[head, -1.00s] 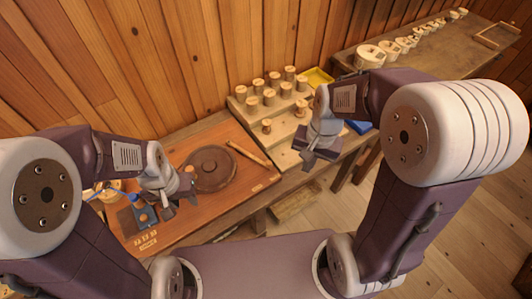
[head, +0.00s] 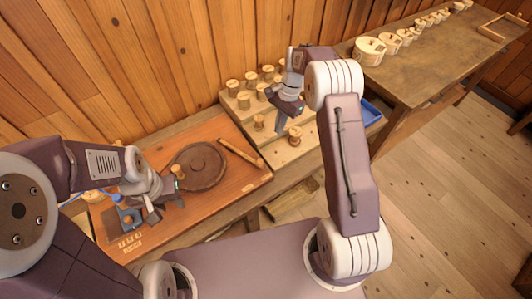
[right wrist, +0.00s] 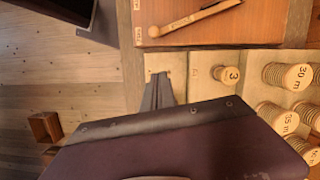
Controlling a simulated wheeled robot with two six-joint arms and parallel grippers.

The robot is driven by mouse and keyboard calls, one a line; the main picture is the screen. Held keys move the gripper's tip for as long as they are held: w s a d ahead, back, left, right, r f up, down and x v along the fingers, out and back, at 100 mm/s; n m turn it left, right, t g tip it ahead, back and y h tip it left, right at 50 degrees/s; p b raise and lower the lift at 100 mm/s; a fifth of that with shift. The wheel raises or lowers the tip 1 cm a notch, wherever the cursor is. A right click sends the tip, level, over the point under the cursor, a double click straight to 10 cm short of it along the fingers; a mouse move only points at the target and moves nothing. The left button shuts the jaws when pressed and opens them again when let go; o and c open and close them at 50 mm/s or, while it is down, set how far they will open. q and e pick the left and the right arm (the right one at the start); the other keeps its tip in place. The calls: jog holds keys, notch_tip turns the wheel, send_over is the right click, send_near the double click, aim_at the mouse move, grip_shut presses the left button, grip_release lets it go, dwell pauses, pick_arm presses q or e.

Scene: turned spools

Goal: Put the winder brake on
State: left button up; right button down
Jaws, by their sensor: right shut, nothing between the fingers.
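The winder's blue part (head: 117,198) with a small wooden knob sits on a dark plate at the left of the orange-brown board (head: 205,220). I cannot tell for sure which part is the brake; my left arm hides some of it. My left gripper (head: 164,211) is beside the blue part, to its right, with its fingers apart and nothing seen between them. My right gripper (head: 279,128) is shut and empty above the stepped spool rack (head: 283,155); its fingers also show in the right wrist view (right wrist: 158,92).
A round brown disc (head: 200,167) and a wooden lettered bar (head: 240,153) lie on the board. Several spools stand on the rack, one marked 3 (right wrist: 228,74). A blue tray (head: 369,113) is to the right. The far table (head: 430,65) carries a row of round pale containers.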

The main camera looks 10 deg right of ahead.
jog(key=p+x, duration=0.1)
jog(key=x, duration=0.9)
jog(key=shift+s+a+p, duration=0.3)
jog(key=shift+a+p, duration=0.15)
jog(key=shift+a, duration=0.1)
jog(key=shift+s+a+p, duration=0.35)
jog(key=shift+a+p, duration=0.05)
jog(key=shift+a, duration=0.15)
jog(key=shift+s+a+f, duration=0.15)
jog(key=shift+s+a, duration=0.25)
jog(key=shift+a, duration=0.2)
